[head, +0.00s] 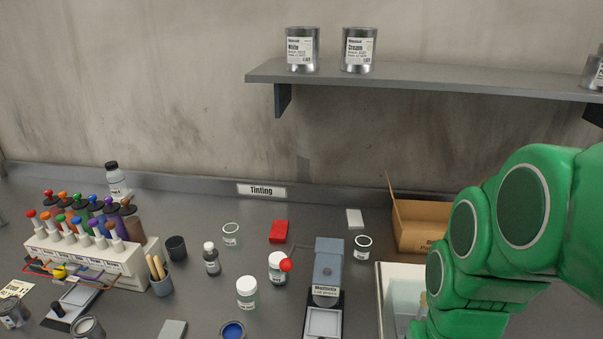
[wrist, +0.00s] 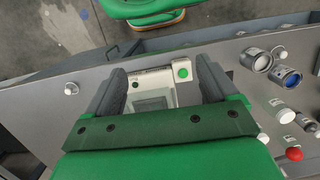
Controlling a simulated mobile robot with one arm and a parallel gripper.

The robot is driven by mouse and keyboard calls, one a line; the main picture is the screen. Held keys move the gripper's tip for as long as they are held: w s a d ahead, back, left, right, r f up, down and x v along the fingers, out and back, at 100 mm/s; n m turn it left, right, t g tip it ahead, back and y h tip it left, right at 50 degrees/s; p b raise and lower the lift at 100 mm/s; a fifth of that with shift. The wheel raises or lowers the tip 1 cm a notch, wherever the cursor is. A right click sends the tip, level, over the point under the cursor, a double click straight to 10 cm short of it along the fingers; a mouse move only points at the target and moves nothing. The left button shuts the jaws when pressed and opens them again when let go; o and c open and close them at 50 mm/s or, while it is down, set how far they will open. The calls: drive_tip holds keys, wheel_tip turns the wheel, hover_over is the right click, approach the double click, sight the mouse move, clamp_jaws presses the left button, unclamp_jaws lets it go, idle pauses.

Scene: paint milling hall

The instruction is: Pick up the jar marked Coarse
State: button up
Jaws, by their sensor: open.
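Several small jars stand on the grey bench, and I cannot read the word Coarse on any of them. A white-lidded jar (head: 278,266) stands left of the grey machine, partly behind a red ball. Another white-lidded jar (head: 247,291) stands nearer the front. An open clear jar with a green label (head: 231,235) is farther back, and one with a dark label (head: 363,247) is right of the machine. In the wrist view my gripper (wrist: 160,80) is open and empty above a pale device with a green button (wrist: 180,74). The head view hides my gripper.
The grey machine (head: 328,265) with a red-knobbed crank stands mid-bench. A cardboard box (head: 420,225) and white-rimmed tray (head: 383,300) are at right, partly behind my arm. A bottle rack (head: 90,258) fills the left. A shelf (head: 430,82) with cans hangs above.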

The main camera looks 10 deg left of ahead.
drive_tip(key=w+a+r+m+g+y, duration=0.1)
drive_tip(key=w+a+y, duration=0.1)
drive_tip(key=w+a, duration=0.85)
drive_tip(key=w+a+g+y, duration=0.2)
drive_tip(key=w+a, duration=0.5)
drive_tip(key=a, duration=0.6)
drive_tip(key=w+a+r+m+g+y, duration=0.1)
drive_tip(key=w+a+y, duration=0.2)
drive_tip(key=w+a, duration=0.75)
drive_tip(key=m+t+y, duration=0.2)
drive_tip(key=m+y, duration=0.4)
drive_tip(key=m, duration=0.6)
approach(225, 226)
drive_tip(key=s+a, duration=0.1)
drive_tip(key=a, duration=0.1)
drive_tip(key=shift+h, duration=0.3)
drive_tip(key=shift+s+x, duration=0.25)
drive_tip(key=shift+x, duration=1.6)
drive_tip(key=shift+s+x, duration=0.2)
drive_tip(key=shift+x, duration=1.7)
drive_tip(key=shift+d+r, duration=0.1)
drive_tip(key=shift+r, duration=0.05)
drive_tip(key=c, duration=1.1)
